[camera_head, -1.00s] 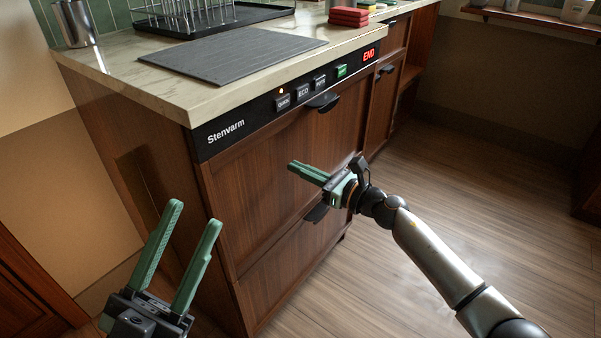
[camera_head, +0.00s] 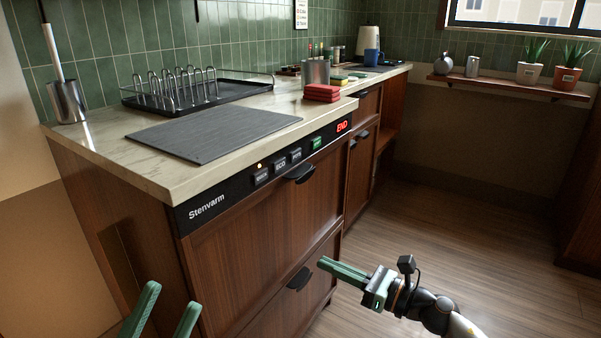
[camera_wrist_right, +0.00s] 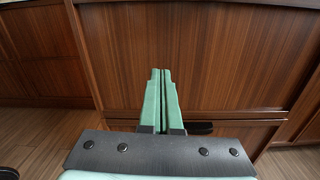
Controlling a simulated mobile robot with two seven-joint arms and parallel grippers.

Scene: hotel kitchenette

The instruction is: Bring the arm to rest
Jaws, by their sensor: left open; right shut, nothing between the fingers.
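My right gripper (camera_head: 343,271) is in front of the lower part of the wooden dishwasher cabinet, at lower right in the head view. Its green fingers are shut with nothing between them. In the right wrist view the closed fingers (camera_wrist_right: 160,98) point at the wooden front, with a dark handle (camera_wrist_right: 199,128) just beyond their right side. My left gripper (camera_head: 168,315) is at the bottom left of the head view, open and empty, its green fingers apart. Its base is cut off by the frame edge.
The dishwasher panel (camera_head: 206,207) shows a red END light. Its drawers are closed. On the counter are a dark mat (camera_head: 213,134), a dish rack (camera_head: 190,95), a steel cup (camera_head: 67,102) and red sponges (camera_head: 322,93). The floor (camera_head: 470,220) to the right is clear.

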